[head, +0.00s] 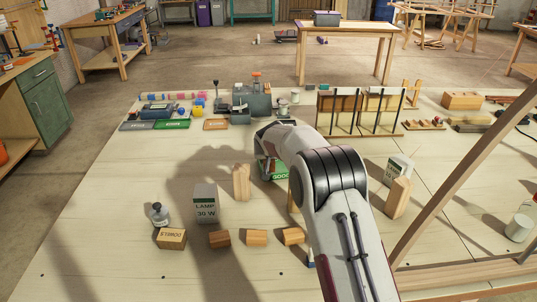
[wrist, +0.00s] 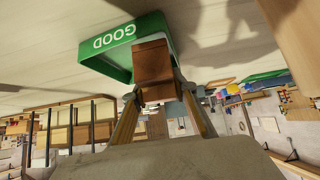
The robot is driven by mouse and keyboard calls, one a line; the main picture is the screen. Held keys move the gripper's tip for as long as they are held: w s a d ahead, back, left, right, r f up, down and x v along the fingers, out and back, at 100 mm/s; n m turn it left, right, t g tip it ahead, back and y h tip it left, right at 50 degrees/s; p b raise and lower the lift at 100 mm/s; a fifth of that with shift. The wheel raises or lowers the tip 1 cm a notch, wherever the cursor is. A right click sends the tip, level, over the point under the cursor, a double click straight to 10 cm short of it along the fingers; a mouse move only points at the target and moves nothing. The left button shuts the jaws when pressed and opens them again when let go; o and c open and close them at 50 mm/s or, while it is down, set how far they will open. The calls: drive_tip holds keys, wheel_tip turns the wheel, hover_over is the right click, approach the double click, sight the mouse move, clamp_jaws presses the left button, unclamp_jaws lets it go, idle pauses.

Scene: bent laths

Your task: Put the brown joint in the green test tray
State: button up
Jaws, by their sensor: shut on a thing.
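A brown wooden joint (wrist: 153,68) is held between the two fingers of my gripper (wrist: 157,94) in the wrist view. The gripper is shut on it. Behind the joint in that view is a green tray marked GOOD (wrist: 98,52), and the joint overlaps its opening. I cannot tell whether the joint is above the tray or down inside it. In the head view the green tray (head: 280,174) shows only partly beside my arm, which hides the gripper and the joint.
Near the tray stand an upright wooden block (head: 241,182), a lamp box (head: 205,204) and a bottle (head: 158,215). Several small wooden blocks (head: 256,237) lie in front. A rack with dark uprights (head: 345,110) stands behind on the right. The left front of the table is clear.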

drive_tip(key=shift+f, duration=0.1)
drive_tip(key=o, duration=1.2)
drive_tip(key=shift+r, duration=0.7)
drive_tip(key=v, duration=1.2)
drive_tip(key=shift+f, duration=0.1)
